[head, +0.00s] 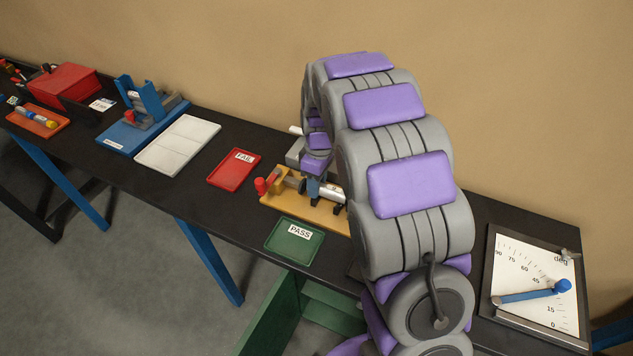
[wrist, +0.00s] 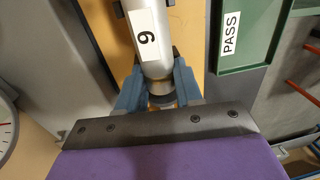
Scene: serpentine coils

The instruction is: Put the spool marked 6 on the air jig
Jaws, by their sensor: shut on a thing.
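A silver spool with a white label (wrist: 148,35) is between the blue-grey fingers of my gripper (wrist: 160,92) in the wrist view. Its label carries one sideways digit, which fits a 6. The fingers close around its near end. In the head view the spool (head: 332,193) lies over a yellow jig base (head: 283,203), which I take to be the air jig, and my gripper (head: 314,188) is at the spool's left part. The jig has a red knob (head: 260,186) at its left end. My arm hides the jig's right side. I cannot tell whether the spool touches the jig.
A green PASS tray (head: 293,246) stands in front of the jig, and a red FAIL tray (head: 234,168) to its left. A white panel (head: 178,145) and a blue fixture (head: 143,118) are farther left. An angle gauge (head: 535,285) lies at the right.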

